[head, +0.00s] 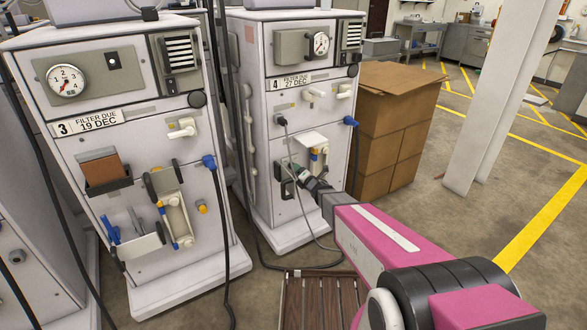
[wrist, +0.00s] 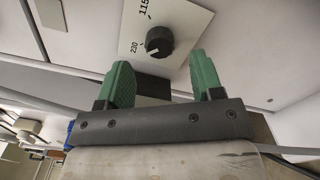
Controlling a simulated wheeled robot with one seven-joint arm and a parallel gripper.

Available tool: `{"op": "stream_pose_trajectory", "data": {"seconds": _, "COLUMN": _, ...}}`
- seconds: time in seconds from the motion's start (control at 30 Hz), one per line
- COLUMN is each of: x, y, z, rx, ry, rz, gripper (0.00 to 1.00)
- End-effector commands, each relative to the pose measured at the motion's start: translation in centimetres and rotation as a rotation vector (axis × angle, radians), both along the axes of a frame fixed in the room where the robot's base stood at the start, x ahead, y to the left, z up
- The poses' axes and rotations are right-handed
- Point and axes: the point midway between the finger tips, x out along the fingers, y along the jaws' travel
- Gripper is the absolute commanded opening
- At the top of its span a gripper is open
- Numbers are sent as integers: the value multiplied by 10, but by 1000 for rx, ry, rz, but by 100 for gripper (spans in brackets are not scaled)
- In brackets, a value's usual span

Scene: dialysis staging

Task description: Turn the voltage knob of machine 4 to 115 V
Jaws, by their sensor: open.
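Machine 4 (head: 262,130) is the white cabinet at the centre of the head view, with a "4 FILTER DUE 27 DEC" label (head: 297,81). In the wrist view the black voltage knob (wrist: 159,42) sits on a pale plate (wrist: 189,22) marked 115 and 230. Its white mark appears to point toward 230. My gripper (wrist: 163,70) is open, with its two green fingers apart just below the knob in the picture; nothing is between them at the knob. In the head view my gripper (head: 296,172) is against the lower front of machine 4, and the knob cannot be made out.
Machine 3 (head: 140,250) stands to the left, with holders and a blue connector on its front. Cardboard boxes (head: 395,130) stand right of machine 4, beside a white post (head: 505,95). A grey cable hangs near my gripper. A slatted wooden platform (head: 315,300) lies below my arm.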

Motion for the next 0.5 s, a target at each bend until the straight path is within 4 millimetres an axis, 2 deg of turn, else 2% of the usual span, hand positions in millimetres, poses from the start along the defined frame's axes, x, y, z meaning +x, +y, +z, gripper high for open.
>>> {"op": "stream_pose_trajectory", "data": {"seconds": 0.03, "x": 12, "y": 7, "z": -1, "rx": 0, "ry": -1, "rz": 1, "gripper": 60}}
{"op": "stream_pose_trajectory", "data": {"seconds": 0.2, "x": 33, "y": 21, "z": -1, "rx": 1, "ry": 0, "rz": -1, "gripper": 60}}
{"op": "stream_pose_trajectory", "data": {"seconds": 0.5, "x": 41, "y": 27, "z": 0, "rx": 1, "ry": 1, "rz": -1, "gripper": 60}}
